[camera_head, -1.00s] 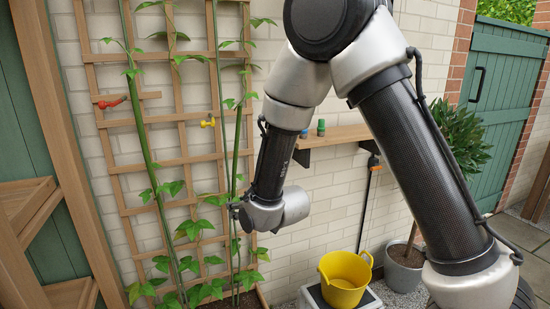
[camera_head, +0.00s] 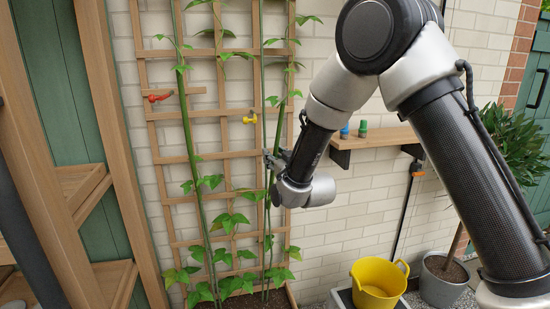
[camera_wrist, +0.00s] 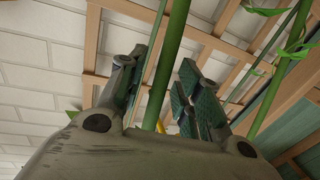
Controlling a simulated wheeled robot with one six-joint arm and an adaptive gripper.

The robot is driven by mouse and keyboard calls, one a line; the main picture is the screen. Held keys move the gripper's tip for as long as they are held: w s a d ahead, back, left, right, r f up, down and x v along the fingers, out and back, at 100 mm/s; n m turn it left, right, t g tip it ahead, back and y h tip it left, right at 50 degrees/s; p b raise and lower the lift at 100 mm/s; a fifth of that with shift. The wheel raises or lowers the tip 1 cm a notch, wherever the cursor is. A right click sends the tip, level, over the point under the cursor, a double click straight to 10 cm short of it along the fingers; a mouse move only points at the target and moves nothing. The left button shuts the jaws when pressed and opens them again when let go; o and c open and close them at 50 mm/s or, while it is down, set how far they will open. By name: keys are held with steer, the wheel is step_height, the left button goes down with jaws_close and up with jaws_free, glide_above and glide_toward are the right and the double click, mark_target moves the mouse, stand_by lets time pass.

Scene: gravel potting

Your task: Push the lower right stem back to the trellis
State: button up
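The wooden trellis (camera_head: 222,137) stands against the brick wall. A right green stem (camera_head: 277,120) runs up its right side, bowed in its upper part; leaves crowd its foot. A left green stem (camera_head: 190,140) climbs the left side. My gripper (camera_head: 272,160) is at the right stem, about mid-height on the trellis. In the wrist view my gripper (camera_wrist: 160,90) has its fingers apart, with a thick green stem (camera_wrist: 172,55) passing between them. A thinner green strand runs beside it. Whether the fingers touch the stem is unclear. The trellis slats (camera_wrist: 215,40) show behind.
A red clip (camera_head: 159,97) and a yellow clip (camera_head: 249,119) sit on the trellis. A wall shelf (camera_head: 385,138) with small blue and green items is to the right. A yellow bucket (camera_head: 378,290) and a potted shrub (camera_head: 445,280) stand below.

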jaws_close()
steer(key=shift+w+a+r, duration=0.1)
steer(key=shift+w+r, duration=0.1)
steer(key=shift+w, duration=0.2)
steer(key=w+a+r+g+h, duration=0.2)
steer(key=w+a+g, duration=0.1)
steer(key=w, duration=0.8)
steer(key=shift+m+g, duration=0.3)
steer(key=shift+g, duration=0.4)
steer(key=shift+r, duration=0.1)
jaws_free()
steer(key=shift+w+a, duration=0.1)
